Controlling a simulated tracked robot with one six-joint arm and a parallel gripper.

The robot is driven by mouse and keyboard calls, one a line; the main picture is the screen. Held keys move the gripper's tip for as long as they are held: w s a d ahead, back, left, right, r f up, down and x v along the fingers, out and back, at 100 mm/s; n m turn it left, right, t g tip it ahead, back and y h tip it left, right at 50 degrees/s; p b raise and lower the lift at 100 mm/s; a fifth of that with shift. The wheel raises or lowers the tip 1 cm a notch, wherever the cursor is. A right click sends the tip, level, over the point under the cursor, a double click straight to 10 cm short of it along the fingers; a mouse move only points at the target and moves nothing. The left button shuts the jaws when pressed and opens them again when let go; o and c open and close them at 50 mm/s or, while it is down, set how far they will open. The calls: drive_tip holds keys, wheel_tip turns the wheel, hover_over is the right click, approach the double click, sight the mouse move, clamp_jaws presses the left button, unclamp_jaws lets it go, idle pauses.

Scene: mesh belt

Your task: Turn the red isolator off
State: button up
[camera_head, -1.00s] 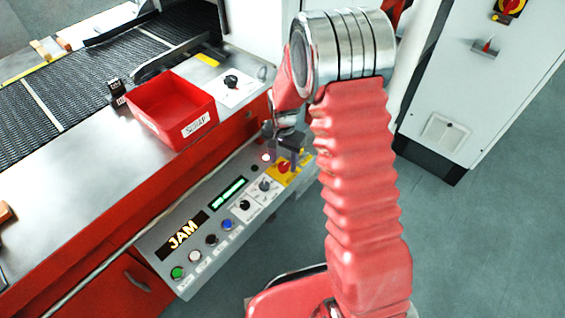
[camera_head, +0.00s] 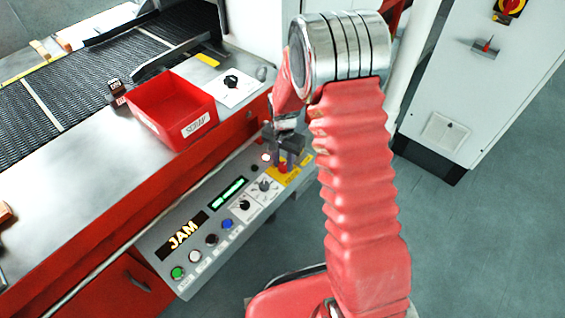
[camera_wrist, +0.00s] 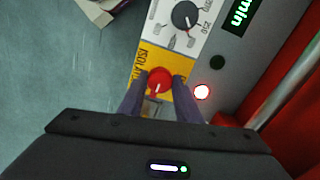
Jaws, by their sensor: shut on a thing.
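The red isolator knob (camera_wrist: 159,80) sits on a yellow plate (camera_wrist: 149,60) at the end of the control panel (camera_head: 200,228). My gripper (camera_wrist: 158,88) is over it, its two dark fingers one on each side of the knob and shut on it. In the head view my gripper (camera_head: 284,160) is at the panel's far right end and partly covers the red isolator (camera_head: 284,168). A pale pointer mark shows on the knob in the wrist view. Much of the plate's lettering is hidden by the fingers.
A lit lamp (camera_wrist: 202,92) is beside the gripper, with a black dial (camera_wrist: 185,15) near it. The panel also has a lit JAM display (camera_head: 183,235) and several buttons. A red SCRAP bin (camera_head: 172,108) stands on the bench above. Grey floor lies to the right.

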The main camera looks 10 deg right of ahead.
drive_tip(key=shift+a, duration=0.1)
drive_tip(key=shift+c, duration=0.2)
drive_tip(key=shift+n, duration=0.3)
drive_tip(key=n, duration=0.8)
drive_tip(key=shift+d+n, duration=0.2)
drive_tip(key=shift+n, duration=0.1)
drive_tip(key=n, duration=0.4)
drive_tip(key=shift+n, duration=2.4)
